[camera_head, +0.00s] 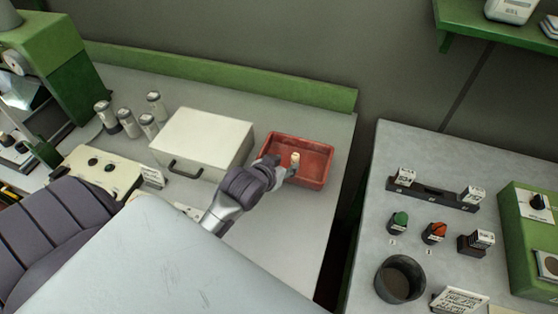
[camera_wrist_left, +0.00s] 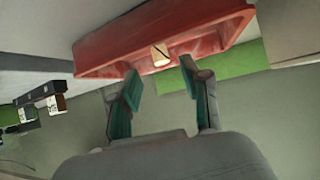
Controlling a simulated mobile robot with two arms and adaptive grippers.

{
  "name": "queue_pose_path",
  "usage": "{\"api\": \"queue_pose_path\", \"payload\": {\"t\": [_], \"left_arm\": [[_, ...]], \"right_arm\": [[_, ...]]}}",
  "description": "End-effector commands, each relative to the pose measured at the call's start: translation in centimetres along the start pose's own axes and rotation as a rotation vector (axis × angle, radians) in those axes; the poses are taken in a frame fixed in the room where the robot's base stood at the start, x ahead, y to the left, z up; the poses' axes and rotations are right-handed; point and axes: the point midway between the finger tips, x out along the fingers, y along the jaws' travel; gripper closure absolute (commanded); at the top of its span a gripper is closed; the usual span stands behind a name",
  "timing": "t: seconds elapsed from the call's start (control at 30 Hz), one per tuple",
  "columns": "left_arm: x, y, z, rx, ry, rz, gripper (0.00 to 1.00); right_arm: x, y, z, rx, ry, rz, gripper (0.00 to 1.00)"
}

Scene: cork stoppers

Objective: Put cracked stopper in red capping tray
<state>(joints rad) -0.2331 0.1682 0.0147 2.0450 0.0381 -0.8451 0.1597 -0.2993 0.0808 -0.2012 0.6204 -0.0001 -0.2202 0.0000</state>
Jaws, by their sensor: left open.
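A red tray (camera_head: 322,181) stands on the grey bench near its right end. A pale cork stopper (camera_head: 295,158) appears upright inside the tray, near its middle; any crack is too small to see. My left gripper (camera_head: 282,164) is at the tray's near left side, close to the stopper. In the left wrist view my left gripper (camera_wrist_left: 160,84) has its fingers spread and empty. The stopper (camera_wrist_left: 160,54) shows beyond the gap between the fingertips, against the red tray (camera_wrist_left: 105,50). My right gripper does not show.
A white box with a handle (camera_head: 203,138) stands left of the tray. Several capped jars (camera_head: 127,122) stand farther left. A green ledge (camera_head: 230,78) runs behind the bench. A gap separates it from the right bench, which holds a dark cup (camera_head: 400,279).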

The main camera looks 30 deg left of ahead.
Motion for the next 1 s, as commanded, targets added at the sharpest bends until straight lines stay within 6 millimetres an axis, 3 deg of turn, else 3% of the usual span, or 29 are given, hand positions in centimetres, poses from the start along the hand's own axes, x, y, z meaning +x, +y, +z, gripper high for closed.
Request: {"api": "queue_pose_path", "payload": {"t": [0.1,0.3,1.0], "left_arm": [[-2.0,0.0,0.1,0.0,0.0,0.0,0.53],[-3.6,0.0,0.0,0.0,0.0,-0.001,0.53],[-3.7,0.0,0.0,0.0,-0.001,0.0,0.53]], "right_arm": [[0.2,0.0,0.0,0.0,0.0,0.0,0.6],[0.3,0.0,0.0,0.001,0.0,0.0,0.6],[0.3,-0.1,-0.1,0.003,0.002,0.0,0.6]]}}
